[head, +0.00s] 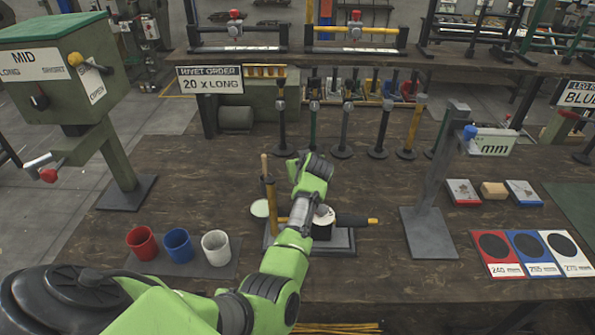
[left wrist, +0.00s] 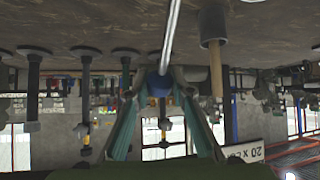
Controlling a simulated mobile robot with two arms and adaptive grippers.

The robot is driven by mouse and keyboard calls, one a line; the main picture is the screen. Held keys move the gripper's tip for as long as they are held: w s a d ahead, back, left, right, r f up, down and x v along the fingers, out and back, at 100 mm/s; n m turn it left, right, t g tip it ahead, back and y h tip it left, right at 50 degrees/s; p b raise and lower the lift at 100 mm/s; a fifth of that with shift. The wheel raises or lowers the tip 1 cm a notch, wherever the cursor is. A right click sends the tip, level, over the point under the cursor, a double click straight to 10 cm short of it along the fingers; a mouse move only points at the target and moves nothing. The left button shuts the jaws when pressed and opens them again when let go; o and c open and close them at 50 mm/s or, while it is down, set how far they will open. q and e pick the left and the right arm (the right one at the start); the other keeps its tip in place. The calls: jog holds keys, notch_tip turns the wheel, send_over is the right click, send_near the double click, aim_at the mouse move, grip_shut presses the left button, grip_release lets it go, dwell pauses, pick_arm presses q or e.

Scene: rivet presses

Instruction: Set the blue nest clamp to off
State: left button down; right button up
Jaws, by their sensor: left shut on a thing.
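My left gripper (left wrist: 161,95) is shut on a blue knob (left wrist: 159,84) at the end of a thin silver rod (left wrist: 172,38), seen in the upside-down left wrist view. The two green fingers sit on either side of the knob. In the head view my left arm reaches over a dark fixture on a base plate (head: 341,242) in the middle of the table. The arm hides the fingers, the blue knob and part of the fixture there. I cannot read the clamp's on or off marking. My right gripper is in neither view.
A wooden-handled rod (left wrist: 214,70) stands close beside the gripper. Red, blue and white cups (head: 178,245) stand left of the fixture. A grey post (head: 434,185) with a blue knob stands to the right. Several posts (head: 345,130) line the back.

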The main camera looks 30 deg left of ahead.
pick_arm(q)
jog(key=shift+w+a+f, duration=0.15)
jog(key=shift+w+f, duration=0.1)
jog(key=shift+f, duration=0.05)
dwell(0.4)
jog(key=c, duration=2)
grip_release()
jog(key=shift+o, duration=1.2)
jog(key=shift+w+f, duration=0.1)
jog(key=v, duration=0.7)
